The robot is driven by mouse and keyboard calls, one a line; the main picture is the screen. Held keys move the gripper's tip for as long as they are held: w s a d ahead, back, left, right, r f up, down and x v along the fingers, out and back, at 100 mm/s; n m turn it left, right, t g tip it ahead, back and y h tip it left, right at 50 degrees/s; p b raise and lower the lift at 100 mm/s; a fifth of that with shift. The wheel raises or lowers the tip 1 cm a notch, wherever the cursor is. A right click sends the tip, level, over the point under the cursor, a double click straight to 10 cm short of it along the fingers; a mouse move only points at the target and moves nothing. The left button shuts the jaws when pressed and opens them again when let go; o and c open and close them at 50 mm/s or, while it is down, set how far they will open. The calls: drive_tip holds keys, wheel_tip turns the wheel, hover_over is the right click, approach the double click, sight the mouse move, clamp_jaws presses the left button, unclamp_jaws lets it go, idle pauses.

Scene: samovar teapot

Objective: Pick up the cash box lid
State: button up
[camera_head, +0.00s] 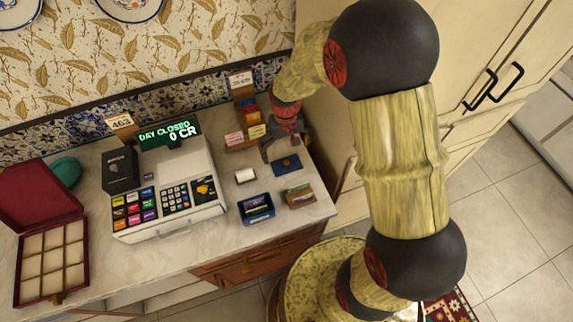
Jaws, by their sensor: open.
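A flat dark blue piece (287,168) with a small brownish spot near its middle lies on the counter; it looks like the cash box lid. The open blue cash box (244,216), with banknotes or cards inside, stands to its lower left. My gripper (281,150) is open and points down just behind the lid in the picture. Its fingers look empty. I cannot tell how high above the counter they are, or whether they touch the lid.
A white roll (245,175) and a brown wallet-like item (299,196) lie close to the lid. A card rack (243,142) stands behind. The cash register (170,190) and an open red compartment box (80,262) are left. The counter's right edge is near.

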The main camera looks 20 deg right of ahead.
sight(286, 162)
wheel_tip(286, 162, down, 6)
drive_tip(key=shift+s+f+b, duration=0.1)
drive_tip(key=shift+f+b, duration=0.05)
drive_tip(key=shift+b, duration=0.55)
drive_tip(key=shift+c, duration=1.1)
